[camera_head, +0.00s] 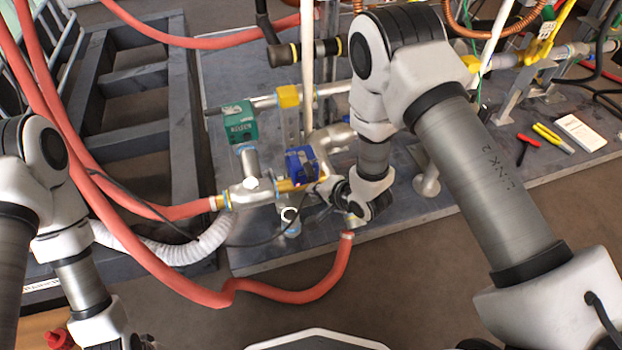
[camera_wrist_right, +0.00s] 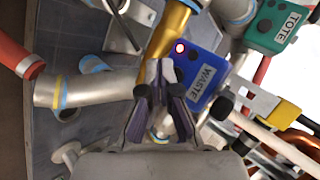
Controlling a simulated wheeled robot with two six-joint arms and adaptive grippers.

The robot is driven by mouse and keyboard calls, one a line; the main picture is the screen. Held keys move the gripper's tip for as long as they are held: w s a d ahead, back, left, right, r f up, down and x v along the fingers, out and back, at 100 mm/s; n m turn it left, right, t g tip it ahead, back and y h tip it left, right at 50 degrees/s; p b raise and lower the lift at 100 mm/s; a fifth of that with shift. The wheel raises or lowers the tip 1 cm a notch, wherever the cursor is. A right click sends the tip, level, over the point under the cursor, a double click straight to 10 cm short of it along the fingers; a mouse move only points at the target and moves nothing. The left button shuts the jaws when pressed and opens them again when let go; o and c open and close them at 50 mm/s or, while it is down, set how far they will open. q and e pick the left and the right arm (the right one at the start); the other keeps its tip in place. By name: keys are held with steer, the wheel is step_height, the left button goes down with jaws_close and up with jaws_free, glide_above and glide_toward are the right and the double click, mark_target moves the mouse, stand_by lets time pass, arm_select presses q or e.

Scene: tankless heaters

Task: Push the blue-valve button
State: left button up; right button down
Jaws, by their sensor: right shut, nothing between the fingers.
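The blue valve box (camera_head: 302,165) sits on the pipework in the middle of the head view. In the right wrist view the blue valve box (camera_wrist_right: 207,80) carries a white WASTE label, and a red glowing button (camera_wrist_right: 180,48) shows near its upper left corner. My right gripper (camera_wrist_right: 161,75) is shut and empty, its fingertips just below the button in the picture; I cannot tell whether they touch the box. In the head view my right gripper (camera_head: 322,190) is beside the blue box, partly hidden by its wrist. My left gripper (camera_head: 143,342) is cut off at the bottom edge.
A green valve box (camera_head: 239,122) stands behind and left of the blue one. Pipes and a yellow fitting (camera_head: 289,96) crowd the area. A red hose (camera_head: 285,295) loops in front. Pliers (camera_head: 552,138) and a white block (camera_head: 580,132) lie on the plate at right.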

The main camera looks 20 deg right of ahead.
steer(key=s+p, duration=0.2)
steer(key=s, duration=0.4)
steer(key=shift+d, duration=0.1)
